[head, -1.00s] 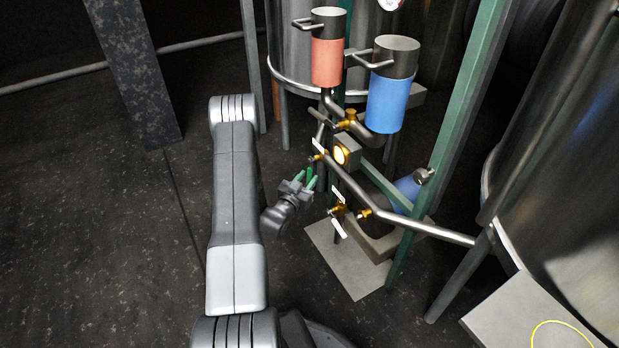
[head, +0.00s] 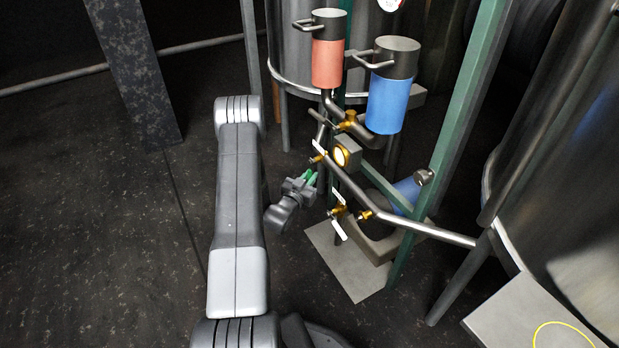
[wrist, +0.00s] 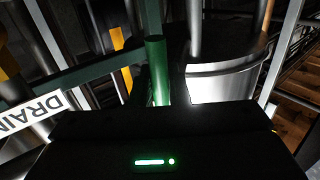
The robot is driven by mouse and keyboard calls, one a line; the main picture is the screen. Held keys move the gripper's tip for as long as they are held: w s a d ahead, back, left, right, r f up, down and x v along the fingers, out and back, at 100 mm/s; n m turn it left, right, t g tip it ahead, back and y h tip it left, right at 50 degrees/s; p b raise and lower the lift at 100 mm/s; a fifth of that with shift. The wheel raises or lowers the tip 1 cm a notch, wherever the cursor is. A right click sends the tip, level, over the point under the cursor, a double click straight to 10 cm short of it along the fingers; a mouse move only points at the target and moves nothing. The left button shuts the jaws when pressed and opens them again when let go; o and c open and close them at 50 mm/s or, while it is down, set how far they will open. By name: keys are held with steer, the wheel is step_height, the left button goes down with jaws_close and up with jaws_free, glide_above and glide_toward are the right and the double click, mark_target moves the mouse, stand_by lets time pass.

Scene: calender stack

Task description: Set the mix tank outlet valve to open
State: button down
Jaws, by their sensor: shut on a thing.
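My gripper (head: 310,178) is at the left side of the pipe stand, just below a small brass valve (head: 318,158) with a white tag (head: 319,145).
A red canister (head: 327,62) and a blue canister (head: 388,100) stand above. Another brass valve (head: 349,121) is higher; a lower one (head: 339,209) has a white tag. A green post (head: 465,110) and steel tank (head: 570,190) are at right. Floor at left is clear.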

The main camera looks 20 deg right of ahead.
steer(key=shift+s, duration=0.1)
steer(key=s+r+n+g+y+p, duration=0.3)
steer(key=s+r+n+g+p, duration=0.3)
steer(key=p, duration=1.2)
steer(key=n+g, duration=0.3)
steer(key=n, duration=0.1)
steer(key=shift+s+d+p, duration=0.15)
steer(key=shift+d+p, duration=0.1)
steer(key=shift+p, duration=0.05)
steer(key=c, duration=1.5)
jaws_free()
steer(key=shift+o, duration=0.2)
steer(key=shift+f, duration=0.15)
